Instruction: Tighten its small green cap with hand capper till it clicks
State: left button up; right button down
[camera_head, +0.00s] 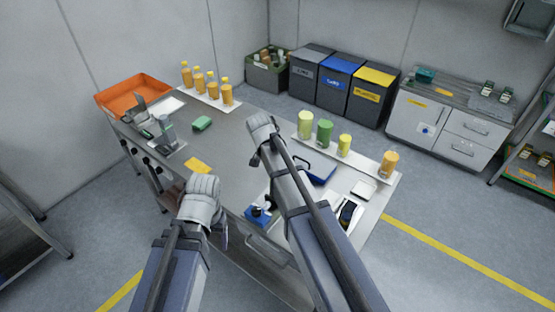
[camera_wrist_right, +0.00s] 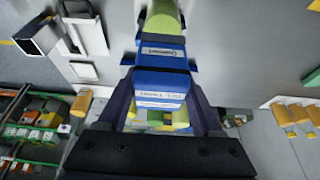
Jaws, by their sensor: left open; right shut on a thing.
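In the right wrist view my right gripper (camera_wrist_right: 160,68) is shut on a blue tool with white labels (camera_wrist_right: 160,85), which I take to be the hand capper. A yellow-green, bottle-like cylinder (camera_wrist_right: 165,16) shows just beyond the tool; I cannot tell whether they touch. No small green cap can be made out there. In the head view my right arm reaches over the bench (camera_head: 235,160), and its own links hide the gripper and tool. My left gripper (camera_head: 221,236) is open, low at the bench's front edge, partly hidden by its wrist.
Green and yellow bottles (camera_head: 324,133) stand on a strip at the right. Orange bottles (camera_head: 198,80) stand at the back left, near an orange tray (camera_head: 112,100). A blue tray (camera_head: 322,170) and a blue block (camera_head: 258,216) flank my right arm.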

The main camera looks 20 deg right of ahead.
jog(key=shift+n+y, duration=0.3)
jog(key=shift+n, duration=0.4)
jog(key=n+t, duration=0.1)
jog(key=n, duration=0.2)
jog(key=shift+y, duration=0.4)
jog(key=n, duration=0.2)
jog(key=n+y, duration=0.1)
jog(key=n, duration=0.1)
jog(key=shift+t+y, duration=0.3)
jog(key=shift+t, duration=0.1)
jog(key=shift+f, duration=0.2)
jog(key=shift+w+m+h, duration=0.1)
jog(key=shift+m+h, duration=0.4)
jog(key=shift+m, duration=0.6)
jog(key=m+g+h, duration=0.1)
jog(key=m, duration=0.3)
jog(key=shift+m+h, duration=0.3)
jog(key=shift+m, duration=0.1)
